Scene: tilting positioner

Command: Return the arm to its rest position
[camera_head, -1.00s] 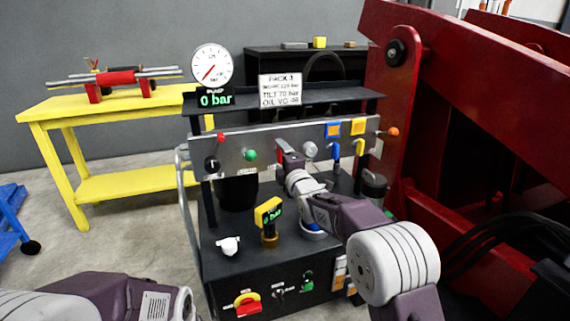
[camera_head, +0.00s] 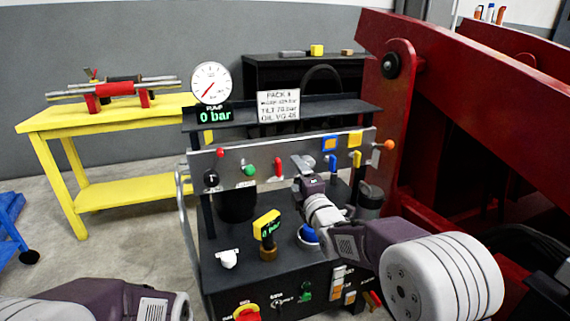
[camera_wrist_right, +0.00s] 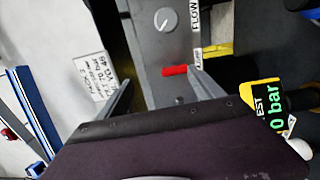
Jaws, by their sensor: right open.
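My right arm reaches in from the lower right in the head view. Its gripper (camera_head: 303,163) is in front of the grey valve panel (camera_head: 230,160) of the hydraulic pack, just right of a red lever (camera_head: 278,168). In the right wrist view the gripper (camera_wrist_right: 162,80) is open, its two fingers apart with nothing held. The red lever (camera_wrist_right: 174,70) shows there near the right fingertip; contact cannot be told. A link of my left arm (camera_head: 100,300) shows at the lower left; its gripper is out of view.
A pressure gauge (camera_head: 211,83) above a 0 bar display stands on the pack. A yellow test gauge (camera_head: 267,222) rises from its deck. A large red steel frame (camera_head: 470,90) stands close on the right. A yellow bench (camera_head: 110,120) is at the left; floor between is clear.

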